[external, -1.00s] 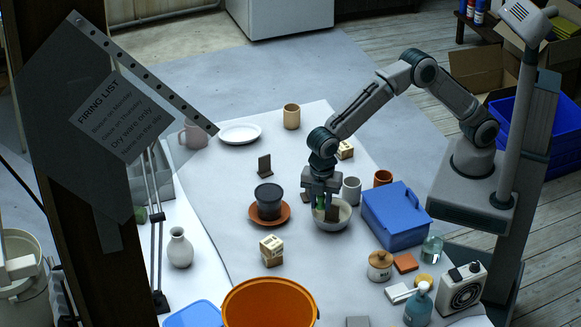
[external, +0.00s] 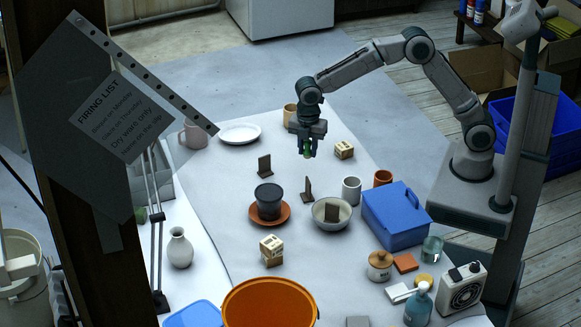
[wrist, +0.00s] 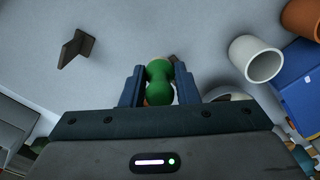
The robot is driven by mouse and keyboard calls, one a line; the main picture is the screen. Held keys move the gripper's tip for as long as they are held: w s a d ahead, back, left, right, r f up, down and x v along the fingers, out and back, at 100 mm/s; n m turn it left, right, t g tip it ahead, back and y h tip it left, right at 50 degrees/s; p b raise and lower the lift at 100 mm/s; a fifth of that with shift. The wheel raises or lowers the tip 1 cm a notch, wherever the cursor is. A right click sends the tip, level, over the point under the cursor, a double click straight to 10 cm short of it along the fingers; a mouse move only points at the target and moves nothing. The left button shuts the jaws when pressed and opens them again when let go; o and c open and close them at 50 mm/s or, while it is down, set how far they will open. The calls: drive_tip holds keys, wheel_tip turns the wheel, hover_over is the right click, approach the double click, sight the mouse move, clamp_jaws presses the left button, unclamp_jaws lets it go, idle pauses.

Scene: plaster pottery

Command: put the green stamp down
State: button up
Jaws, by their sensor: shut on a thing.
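My gripper (external: 307,151) is shut on the green stamp (external: 308,148), holding it above the table's far part. In the wrist view the green stamp (wrist: 159,84) sits between the two fingers of my gripper (wrist: 160,88), its rounded handle showing. The stamp's lower end is mostly hidden in the wrist view. The white tabletop (external: 225,180) below the gripper is clear between a small block and a dark upright stand.
Dark upright stands (external: 264,165) (external: 307,188) are nearby. A bowl (external: 343,217) holds a brown piece. A wooden block (external: 344,150), a grey cup (external: 351,190), a tan cup (external: 290,114) and a blue box (external: 395,217) stand around. A dark pot (external: 268,197) sits on an orange saucer.

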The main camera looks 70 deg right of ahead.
drive_tip(key=w+d+b, duration=0.1)
drive_tip(key=w+d, duration=0.1)
drive_tip(key=d, duration=1.1)
drive_tip(key=w+d, duration=0.2)
drive_tip(key=d, duration=1)
drive_tip(key=shift+m, duration=0.4)
drive_tip(key=w+a+f, duration=0.1)
drive_tip(key=a+f, duration=0.1)
drive_tip(key=a, duration=0.1)
drive_tip(key=w+a+f, duration=0.2)
drive_tip(key=a, duration=0.1)
drive_tip(key=w+a+f, duration=0.1)
drive_tip(key=a+f, duration=0.1)
drive_tip(key=a, duration=0.2)
drive_tip(key=shift+w+f, duration=0.15)
drive_tip(key=shift+f, duration=0.25)
drive_tip(key=shift+a+f, duration=0.1)
drive_tip(key=shift+f, duration=0.05)
drive_tip(key=shift+f+p, duration=0.35)
drive_tip(key=shift+f, duration=1.55)
drive_tip(key=shift+f, duration=0.2)
drive_tip(key=o, duration=0.9)
drive_tip(key=shift+o, duration=0.2)
